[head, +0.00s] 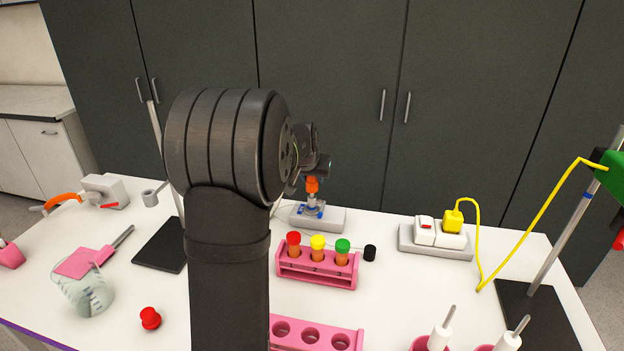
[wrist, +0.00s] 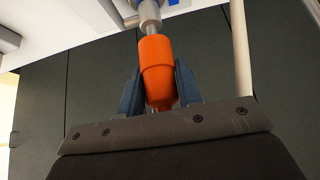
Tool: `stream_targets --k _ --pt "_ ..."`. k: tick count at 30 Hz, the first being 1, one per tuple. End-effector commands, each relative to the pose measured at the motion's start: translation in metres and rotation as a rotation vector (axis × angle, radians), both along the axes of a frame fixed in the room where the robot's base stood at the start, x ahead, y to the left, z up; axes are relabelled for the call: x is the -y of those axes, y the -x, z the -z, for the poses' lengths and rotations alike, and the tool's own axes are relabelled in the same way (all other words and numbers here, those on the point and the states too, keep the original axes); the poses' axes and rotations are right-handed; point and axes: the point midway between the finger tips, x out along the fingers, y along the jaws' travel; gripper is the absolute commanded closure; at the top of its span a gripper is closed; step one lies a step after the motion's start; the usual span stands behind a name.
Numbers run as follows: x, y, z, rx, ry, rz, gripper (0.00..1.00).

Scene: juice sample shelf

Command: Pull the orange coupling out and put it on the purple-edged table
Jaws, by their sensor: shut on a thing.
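The orange coupling (head: 312,184) stands upright below my gripper (head: 314,170) in the head view. In the wrist view the orange coupling (wrist: 157,68) sits between the two dark blue fingers of my gripper (wrist: 159,92), which is shut on it. A silver fitting (head: 312,202) with a blue base is directly under the coupling on a grey block (head: 333,219). The silver fitting (wrist: 150,16) meets the coupling's end in the wrist view; I cannot tell how far they are joined. The white table (head: 215,315) has a purple edge, seen at the lower left.
A pink rack (head: 318,268) with red, yellow and green capped tubes stands in front of the block, beside a black cap (head: 370,253). A power strip (head: 436,240) with a yellow plug is at the right. A red knob (head: 150,318) lies front left. Bare table shows around it.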

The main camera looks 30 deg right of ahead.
Motion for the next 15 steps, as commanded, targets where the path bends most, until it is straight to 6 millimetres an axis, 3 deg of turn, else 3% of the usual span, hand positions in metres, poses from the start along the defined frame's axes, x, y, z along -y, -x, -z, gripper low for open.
stream_targets --k 15 --pt "0.0 0.0 -0.021 0.0 0.0 0.0 0.99"
